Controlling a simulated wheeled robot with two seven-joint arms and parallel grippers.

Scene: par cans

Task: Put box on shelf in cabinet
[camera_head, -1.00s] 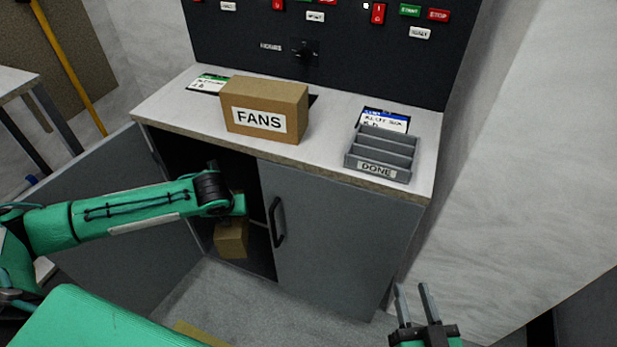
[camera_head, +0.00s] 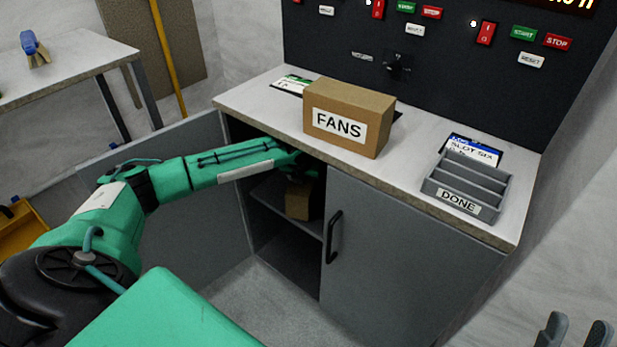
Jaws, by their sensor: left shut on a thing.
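A small brown cardboard box (camera_head: 297,202) is inside the open left side of the grey cabinet (camera_head: 400,255), at the height of its inner shelf (camera_head: 268,197). I cannot tell whether the box touches the shelf. My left gripper (camera_head: 301,181) reaches in under the countertop and is shut on the box; its fingers are mostly in shadow. My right gripper (camera_head: 575,333) is at the bottom right corner, open and empty, away from the cabinet.
A larger box labelled FANS (camera_head: 345,118) and a grey DONE tray (camera_head: 463,186) stand on the countertop (camera_head: 395,172). The left cabinet door (camera_head: 180,200) is swung open beside my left arm. The right door (camera_head: 375,255) is shut. A side table (camera_head: 75,68) stands at the left.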

